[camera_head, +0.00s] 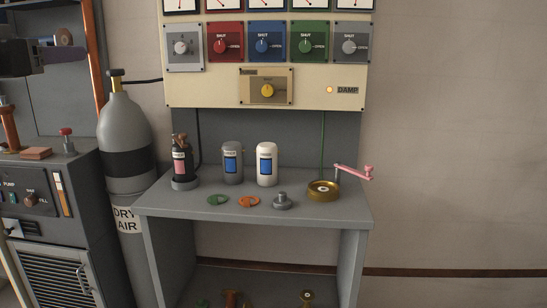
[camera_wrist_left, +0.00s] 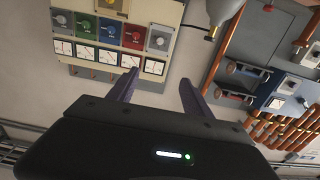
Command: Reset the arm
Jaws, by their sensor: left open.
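My left gripper (camera_head: 72,47) is at the upper left edge of the head view, high in front of the rack at the left. In the left wrist view its two dark fingers (camera_wrist_left: 160,88) stand apart with nothing between them. It is far from the grey bench (camera_head: 300,214) and touches nothing that I can see. My right gripper is not in view.
A grey gas cylinder (camera_head: 124,122) labelled dry air stands left of the bench. The bench holds a white canister (camera_head: 267,165), a grey canister (camera_head: 232,163), a brass ring (camera_head: 323,191) and a pink-handled crank (camera_head: 354,172). The cream control panel (camera_head: 220,90) hangs above.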

